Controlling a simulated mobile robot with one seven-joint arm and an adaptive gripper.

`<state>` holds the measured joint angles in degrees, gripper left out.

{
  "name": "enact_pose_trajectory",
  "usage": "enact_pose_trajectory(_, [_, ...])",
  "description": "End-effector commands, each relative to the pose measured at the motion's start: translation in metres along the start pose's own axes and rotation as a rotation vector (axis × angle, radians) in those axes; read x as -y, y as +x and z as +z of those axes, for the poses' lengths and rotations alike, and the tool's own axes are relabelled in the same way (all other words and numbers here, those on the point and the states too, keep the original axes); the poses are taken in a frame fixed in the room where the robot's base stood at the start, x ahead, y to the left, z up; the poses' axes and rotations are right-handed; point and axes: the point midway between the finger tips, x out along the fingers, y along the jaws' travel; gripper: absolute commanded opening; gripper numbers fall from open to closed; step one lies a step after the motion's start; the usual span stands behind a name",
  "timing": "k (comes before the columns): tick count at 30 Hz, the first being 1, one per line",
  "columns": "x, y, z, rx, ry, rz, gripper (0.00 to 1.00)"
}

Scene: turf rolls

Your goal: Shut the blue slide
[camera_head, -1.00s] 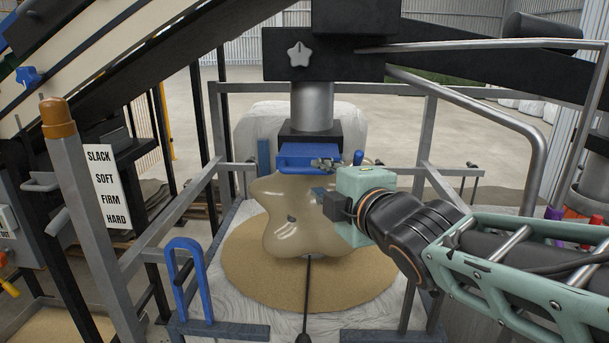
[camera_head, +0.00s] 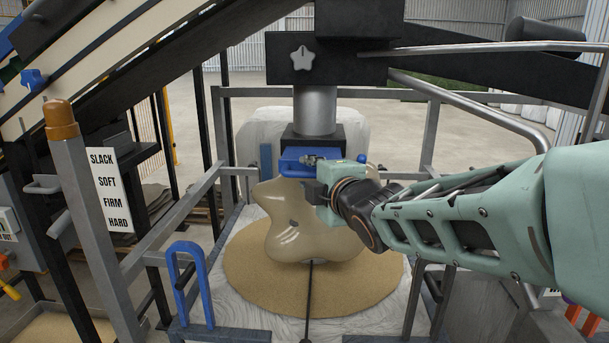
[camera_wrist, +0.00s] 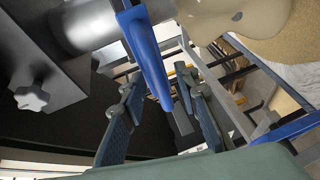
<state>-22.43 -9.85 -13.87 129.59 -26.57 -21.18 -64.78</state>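The blue slide (camera_head: 293,168) sits under the dark block at the foot of the grey column in the head view, just above a glossy tan lobed bag (camera_head: 300,225). A blue knob (camera_head: 361,158) shows to its right, above my gripper body. My gripper (camera_head: 313,162) reaches in from the right, in front of the slide, and partly hides it. In the wrist view a blue bar (camera_wrist: 147,55) points down between the two spread fingers of my gripper (camera_wrist: 156,84). The fingers look apart from the bar; contact is not clear.
Grey rails (camera_head: 170,235) flank the tan bag on both sides. A dark beam with a star knob (camera_head: 302,59) is overhead. A round tan mat (camera_head: 245,275) lies below.

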Motion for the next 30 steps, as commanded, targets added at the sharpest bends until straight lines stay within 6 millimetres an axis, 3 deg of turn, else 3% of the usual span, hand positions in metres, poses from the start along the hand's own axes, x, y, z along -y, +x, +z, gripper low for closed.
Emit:
enact_pose_trajectory(2, [0.0,0.0,0.0,0.0,0.0,0.0,0.27])
enact_pose_trajectory(9, [0.0,0.0,0.0,0.0,0.0,0.0,0.0])
enact_pose_trajectory(22, [0.0,0.002,0.001,0.0,0.0,-0.001,0.0])
enact_pose_trajectory(30, [-0.009,0.04,0.014,0.003,-0.002,-0.001,0.0])
